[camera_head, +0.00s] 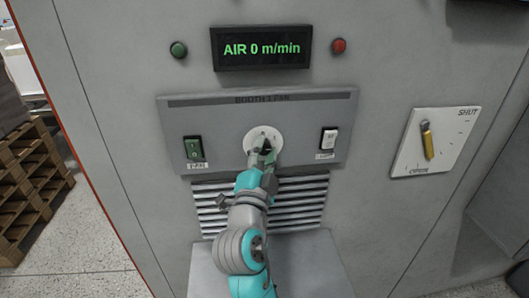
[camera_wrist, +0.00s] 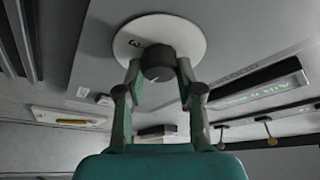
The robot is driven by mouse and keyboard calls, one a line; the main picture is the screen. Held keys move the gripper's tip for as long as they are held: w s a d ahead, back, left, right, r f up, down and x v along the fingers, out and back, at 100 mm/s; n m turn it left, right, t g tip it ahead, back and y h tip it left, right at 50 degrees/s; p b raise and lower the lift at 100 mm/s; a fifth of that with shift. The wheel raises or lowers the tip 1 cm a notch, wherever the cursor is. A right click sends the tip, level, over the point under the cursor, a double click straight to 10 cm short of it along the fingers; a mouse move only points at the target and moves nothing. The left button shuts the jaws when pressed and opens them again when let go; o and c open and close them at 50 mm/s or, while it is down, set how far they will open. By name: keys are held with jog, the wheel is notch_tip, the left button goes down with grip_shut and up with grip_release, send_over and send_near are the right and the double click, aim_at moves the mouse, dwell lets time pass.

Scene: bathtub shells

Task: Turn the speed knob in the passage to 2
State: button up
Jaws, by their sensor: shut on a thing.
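The speed knob (camera_wrist: 157,60) is a dark round knob on a white round dial plate (camera_wrist: 176,28). In the wrist view, a single numeral that looks like a 3 shows on the plate left of the knob. In the head view, the dial plate (camera_head: 262,132) sits in the middle of the BOOTH 1 FAN panel (camera_head: 225,125), and my gripper hides the knob and the other marks. My gripper (camera_head: 262,153) is shut on the knob, with one finger on each side. The knob's setting cannot be read. The display (camera_head: 262,48) above reads AIR 0 m/min.
A lever (camera_head: 428,140) stands on a SHUT/OPEN plate further right. A vent grille (camera_head: 302,205) lies below. Wooden pallets (camera_head: 30,175) stand at the left.

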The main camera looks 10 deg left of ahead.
jog(key=m+g, duration=0.1)
jog(key=m, duration=0.2)
jog(key=m+g+h, duration=0.1)
jog(key=m, duration=0.2)
jog(key=shift+m, duration=0.3)
dwell(0.4)
jog(key=o, duration=1.1)
jog(key=shift+o, duration=0.2)
jog(key=s+a, duration=0.1)
jog(key=s, duration=1.1)
jog(key=shift+a+f, duration=0.2)
jog(key=shift+f, duration=0.15)
